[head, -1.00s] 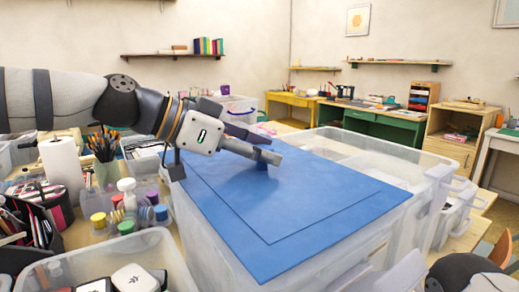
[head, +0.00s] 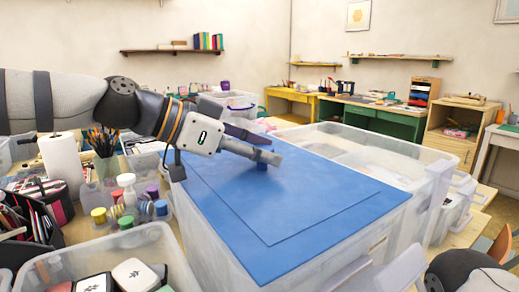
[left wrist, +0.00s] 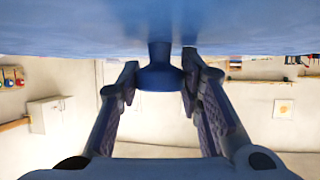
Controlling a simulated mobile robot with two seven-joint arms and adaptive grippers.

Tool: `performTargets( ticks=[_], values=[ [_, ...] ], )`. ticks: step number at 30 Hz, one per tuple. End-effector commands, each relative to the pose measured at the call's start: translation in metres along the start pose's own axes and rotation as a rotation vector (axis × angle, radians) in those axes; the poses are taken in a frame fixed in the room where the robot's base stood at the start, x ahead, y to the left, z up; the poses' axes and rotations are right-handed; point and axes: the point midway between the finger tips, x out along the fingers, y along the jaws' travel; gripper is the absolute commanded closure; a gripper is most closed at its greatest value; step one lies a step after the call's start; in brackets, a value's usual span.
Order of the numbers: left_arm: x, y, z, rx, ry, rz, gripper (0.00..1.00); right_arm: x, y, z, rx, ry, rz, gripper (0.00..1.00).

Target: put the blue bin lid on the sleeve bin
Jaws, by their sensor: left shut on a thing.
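The blue bin lid (head: 290,228) is a large flat square with a raised middle panel. It lies level over the top of a translucent bin, which I take to be the sleeve bin (head: 392,240). Whether the lid rests on the rim or hovers just above it, I cannot tell. My left gripper (head: 268,160) is shut on the lid's blue knob, near the far part of the lid. In the left wrist view the knob (left wrist: 159,78) sits between the two fingertips, with the lid's surface (left wrist: 80,30) across the top. My right gripper is not in view.
An open translucent bin (head: 425,160) stands right behind the lid. At left are a paper roll (head: 62,165), a pencil cup (head: 105,165), small coloured bottles (head: 126,190) and a clear tray of stamps (head: 165,243). Desks line the back wall.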

Motion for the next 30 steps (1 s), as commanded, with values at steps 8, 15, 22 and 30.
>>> performTargets(
  ticks=[8, 15, 22, 30],
  values=[
    [-0.001, 0.0, -0.001, 0.001, 0.002, -0.001, 0.44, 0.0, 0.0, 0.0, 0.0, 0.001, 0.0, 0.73],
    [-0.001, 0.0, -0.001, 0.001, 0.001, -0.001, 0.44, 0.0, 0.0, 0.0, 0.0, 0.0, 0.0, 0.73],
    [-0.008, 0.0, -0.015, 0.005, 0.002, -0.003, 0.44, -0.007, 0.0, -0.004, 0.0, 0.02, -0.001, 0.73],
    [-0.018, 0.001, -0.038, 0.004, 0.002, -0.002, 0.44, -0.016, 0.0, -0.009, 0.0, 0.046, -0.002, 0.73]
  ],
)
